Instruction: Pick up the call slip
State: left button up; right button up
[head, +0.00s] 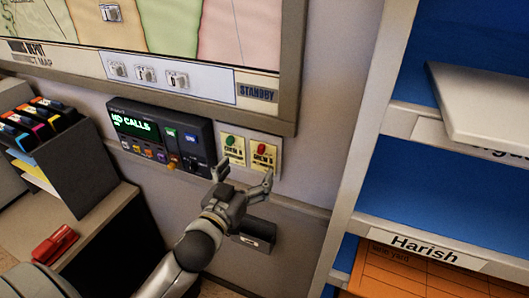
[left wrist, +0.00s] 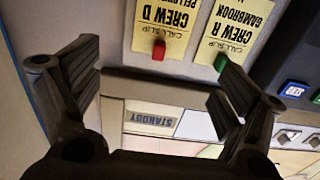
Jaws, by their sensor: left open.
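Two pale yellow call slips hang side by side on the wall, right of the dark call panel. The left slip (head: 232,150) has a green clip or pin; the right slip (head: 263,156) has a red one. In the left wrist view they appear upside down at the top, the red-marked slip (left wrist: 166,22) and the green-marked slip (left wrist: 232,22). My left gripper (head: 245,174) is open and empty, its fingers spread just below and in front of the slips. In the left wrist view the gripper (left wrist: 155,85) has nothing between its fingers. My right gripper is out of view.
The call panel (head: 160,138) reads "NO CALLS". A map board (head: 190,85) hangs above. A small dark wall box (head: 257,236) sits below my gripper. Shelving (head: 352,190) stands close on the right. A binder holder (head: 75,165) and red object (head: 54,245) are left.

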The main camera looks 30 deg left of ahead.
aim_at(258, 157)
pick_arm(q)
jog(key=w+p, duration=0.1)
jog(key=w, duration=0.1)
jog(key=w+p, duration=0.1)
jog(key=w, duration=0.1)
jog(key=w+p, duration=0.1)
jog(key=w, duration=0.1)
jog(key=shift+w+a, duration=0.25)
jog(key=shift+w+f, duration=0.1)
jog(key=shift+w, duration=0.4)
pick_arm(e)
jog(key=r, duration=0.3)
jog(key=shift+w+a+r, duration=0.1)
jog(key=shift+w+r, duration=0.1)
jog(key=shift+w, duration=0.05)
pick_arm(q)
jog(key=shift+s, duration=0.1)
grip_shut()
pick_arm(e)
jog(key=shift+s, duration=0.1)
